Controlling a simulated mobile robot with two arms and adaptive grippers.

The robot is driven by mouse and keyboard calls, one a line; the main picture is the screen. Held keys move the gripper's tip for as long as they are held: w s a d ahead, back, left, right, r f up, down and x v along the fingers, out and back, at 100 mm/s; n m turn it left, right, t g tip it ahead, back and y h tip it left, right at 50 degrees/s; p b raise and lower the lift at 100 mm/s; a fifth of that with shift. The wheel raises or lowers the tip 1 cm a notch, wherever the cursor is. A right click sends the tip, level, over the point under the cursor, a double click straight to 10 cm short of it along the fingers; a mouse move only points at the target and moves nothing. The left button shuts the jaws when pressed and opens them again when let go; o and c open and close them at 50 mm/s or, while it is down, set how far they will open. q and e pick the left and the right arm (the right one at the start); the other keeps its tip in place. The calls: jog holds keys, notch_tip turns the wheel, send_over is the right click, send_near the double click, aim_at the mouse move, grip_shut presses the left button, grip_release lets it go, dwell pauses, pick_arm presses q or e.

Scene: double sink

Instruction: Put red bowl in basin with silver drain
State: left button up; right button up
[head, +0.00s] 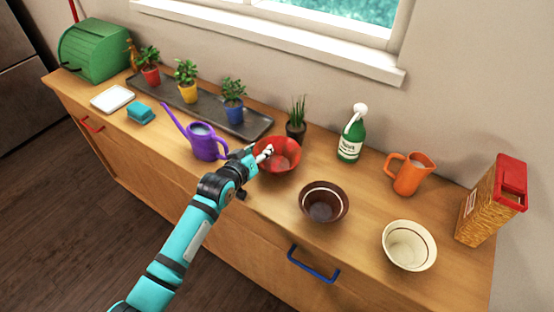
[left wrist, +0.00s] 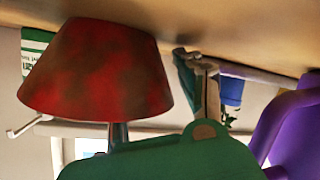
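The red bowl (head: 284,162) stands upright on the wooden counter, right of the purple watering can. My left gripper (head: 262,155) is at the bowl's left rim, with a pale fingertip over the bowl's inside. In the left wrist view, which is upside down, the red bowl (left wrist: 95,75) is close to the fingers. One finger of the gripper (left wrist: 165,100) goes behind the bowl's rim and the other is outside, with a gap to the wall. It looks open. My right gripper is not in view. No basin or silver drain is in view.
A brown bowl (head: 323,203) and a cream bowl (head: 409,246) stand to the right. The purple watering can (head: 205,145) is close on the left. A green bottle (head: 351,140), an orange pitcher (head: 411,176) and potted plants on a dark tray (head: 212,113) are behind.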

pick_arm(q)
grip_shut()
jog(key=shift+r, duration=0.15)
jog(key=shift+r, duration=0.25)
notch_tip(320, 180, up, 3)
jog(key=shift+b, duration=0.35)
jog(key=s+a+r+n+y+b, duration=0.1)
jog(key=s+a+r+n+y, duration=0.1)
jog(key=s+a, duration=0.6)
jog(key=s+a+r+n+t+y, duration=0.1)
jog(key=s+a+r+n+y, duration=0.2)
jog(key=s+a, duration=0.6)
notch_tip(320, 180, up, 2)
jog(key=shift+s+a+n+t+y+b, duration=0.3)
jog(key=shift+s+y, duration=0.5)
jog(key=shift+s, duration=0.35)
